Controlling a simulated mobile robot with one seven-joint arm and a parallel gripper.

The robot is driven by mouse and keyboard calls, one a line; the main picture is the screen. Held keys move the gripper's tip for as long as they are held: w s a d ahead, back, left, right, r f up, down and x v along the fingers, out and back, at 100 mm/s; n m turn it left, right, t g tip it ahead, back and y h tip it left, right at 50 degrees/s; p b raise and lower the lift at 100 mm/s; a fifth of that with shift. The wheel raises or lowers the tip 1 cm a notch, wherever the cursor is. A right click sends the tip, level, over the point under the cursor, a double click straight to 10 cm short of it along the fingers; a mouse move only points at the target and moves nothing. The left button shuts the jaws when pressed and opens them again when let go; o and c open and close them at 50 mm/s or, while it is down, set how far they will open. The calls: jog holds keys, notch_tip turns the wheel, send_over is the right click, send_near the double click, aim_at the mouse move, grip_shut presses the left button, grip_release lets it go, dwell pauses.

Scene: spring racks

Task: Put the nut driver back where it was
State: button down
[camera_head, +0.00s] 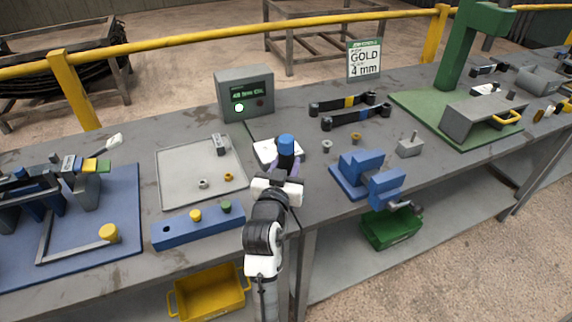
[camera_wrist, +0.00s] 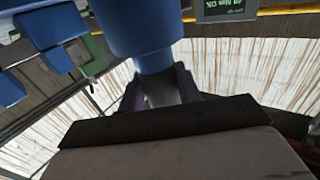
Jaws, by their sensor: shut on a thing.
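The nut driver (camera_head: 287,145) has a thick blue handle and stands roughly upright in my gripper (camera_head: 285,165), above the bench's front part. In the wrist view, the blue handle (camera_wrist: 135,25) fills the upper middle, and its grey shaft runs down between the purple fingers of my gripper (camera_wrist: 160,88). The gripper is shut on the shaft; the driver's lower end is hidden. A long blue block (camera_head: 180,236) lies left of my gripper at the front edge. A yellow knob (camera_head: 195,215) and a green knob (camera_head: 225,206) stand in it, with a dark hole-like spot near its left end.
A grey tray (camera_head: 170,188) with small nuts lies behind the block. A white pad (camera_head: 266,152) lies behind my gripper, with a grey display box (camera_head: 245,93) farther back. A blue vise (camera_head: 350,180) stands to the right. A blue mat (camera_head: 125,225) with a fixture lies left.

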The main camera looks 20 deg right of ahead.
jog(key=c, duration=1.4)
grip_release()
jog(key=shift+f, duration=0.2)
jog(key=shift+c, duration=0.2)
jog(key=o, duration=0.4)
jog(key=shift+o, duration=0.2)
jog(key=shift+r, duration=0.15)
